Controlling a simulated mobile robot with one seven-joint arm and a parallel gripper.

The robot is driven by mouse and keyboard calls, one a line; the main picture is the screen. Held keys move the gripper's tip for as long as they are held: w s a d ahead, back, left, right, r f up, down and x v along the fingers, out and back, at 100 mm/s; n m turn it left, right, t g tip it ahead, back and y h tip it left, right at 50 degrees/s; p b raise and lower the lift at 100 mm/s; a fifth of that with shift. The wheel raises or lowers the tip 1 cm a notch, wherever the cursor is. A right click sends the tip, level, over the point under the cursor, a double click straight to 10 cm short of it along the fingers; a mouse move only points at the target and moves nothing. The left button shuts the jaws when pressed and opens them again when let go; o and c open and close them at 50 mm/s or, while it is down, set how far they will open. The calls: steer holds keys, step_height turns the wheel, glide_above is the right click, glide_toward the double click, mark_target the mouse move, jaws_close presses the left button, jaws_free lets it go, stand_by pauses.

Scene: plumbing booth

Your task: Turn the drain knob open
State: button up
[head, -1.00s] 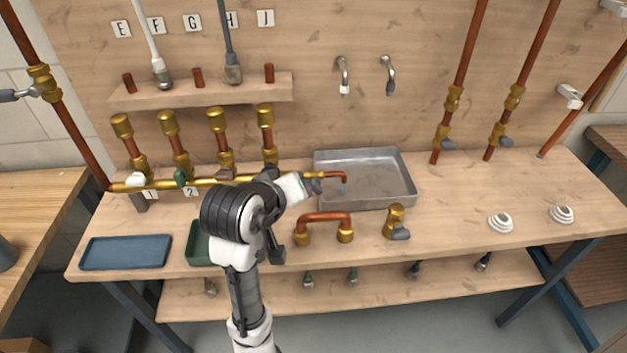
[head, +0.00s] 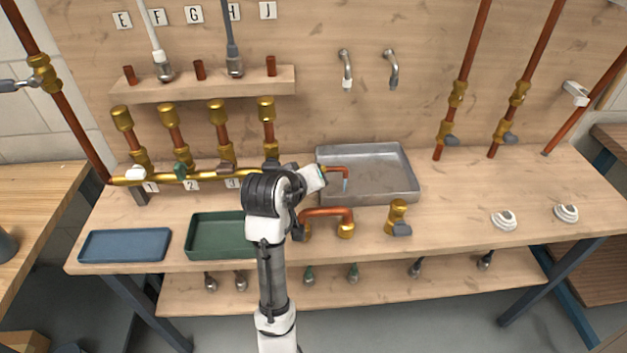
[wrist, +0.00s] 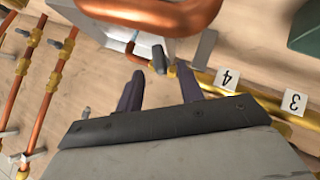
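A small dark grey knob (wrist: 158,60), which looks like the drain knob, stands by the right end of the brass manifold pipe (head: 208,177). In the wrist view it shows just beyond and between my gripper's (wrist: 159,71) two dark fingers, which are spread apart with nothing between their pads. I cannot tell whether they touch it. A copper outlet (head: 338,171) runs from the pipe end over the grey metal basin (head: 405,190). In the head view my wrist hides the knob and the fingers, so the knob's angle is unclear there.
A copper U-pipe (head: 327,212) stands close in front of my wrist; its left leg is partly hidden. A brass valve (head: 398,215) stands to its right. Green (head: 215,253) and blue (head: 125,259) trays lie at the front left. The bench's right part is mostly clear.

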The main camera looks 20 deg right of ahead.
steer(key=shift+x, duration=1.65)
steer(key=c, duration=0.8)
